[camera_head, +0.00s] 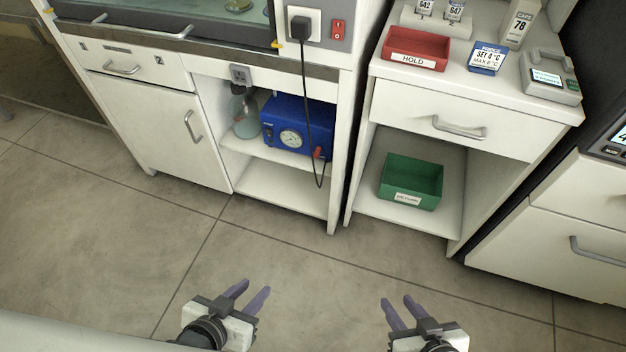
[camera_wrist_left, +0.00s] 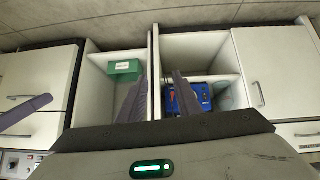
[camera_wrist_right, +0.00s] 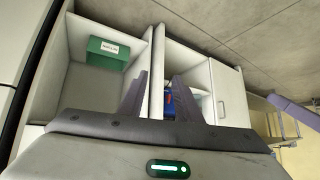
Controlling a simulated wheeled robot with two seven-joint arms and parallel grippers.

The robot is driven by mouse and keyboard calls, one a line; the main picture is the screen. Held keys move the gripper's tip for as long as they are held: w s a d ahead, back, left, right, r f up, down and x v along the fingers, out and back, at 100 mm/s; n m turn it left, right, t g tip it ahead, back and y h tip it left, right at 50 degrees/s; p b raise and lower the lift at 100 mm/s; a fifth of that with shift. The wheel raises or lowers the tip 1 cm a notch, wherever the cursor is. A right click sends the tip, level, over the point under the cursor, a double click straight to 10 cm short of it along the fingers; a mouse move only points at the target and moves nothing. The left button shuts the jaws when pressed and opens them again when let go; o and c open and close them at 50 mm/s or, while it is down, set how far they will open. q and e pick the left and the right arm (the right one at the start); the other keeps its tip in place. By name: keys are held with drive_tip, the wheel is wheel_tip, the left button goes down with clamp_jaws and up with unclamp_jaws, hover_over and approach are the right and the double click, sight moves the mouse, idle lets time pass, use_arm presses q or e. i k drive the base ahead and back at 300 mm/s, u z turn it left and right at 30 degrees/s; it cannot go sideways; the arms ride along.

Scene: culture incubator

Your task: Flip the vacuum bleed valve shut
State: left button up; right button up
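A blue vacuum pump box (camera_head: 297,127) with a round white gauge (camera_head: 291,139) sits on the upper shelf of the open cabinet under the hood. A small red lever (camera_head: 318,153), which looks like the bleed valve, is at its lower right front; its exact position is too small to tell. The pump also shows in the left wrist view (camera_wrist_left: 190,98) and partly in the right wrist view (camera_wrist_right: 170,103). My left gripper (camera_head: 254,293) and right gripper (camera_head: 397,305) are both open and empty above the floor, well apart from the pump.
A black cord (camera_head: 305,90) hangs from the wall plug past the pump's right side. A glass flask (camera_head: 244,115) stands left of the pump. A green bin (camera_head: 410,182) sits in the right cabinet. The floor (camera_head: 290,250) between is clear.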

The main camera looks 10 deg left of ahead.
sight(318, 151)
drive_tip(key=u, duration=0.1)
drive_tip(key=k, duration=0.5)
drive_tip(key=z, duration=1.05)
drive_tip(key=i, duration=0.8)
drive_tip(key=u, duration=0.55)
drive_tip(key=i, duration=0.6)
drive_tip(key=u, duration=0.65)
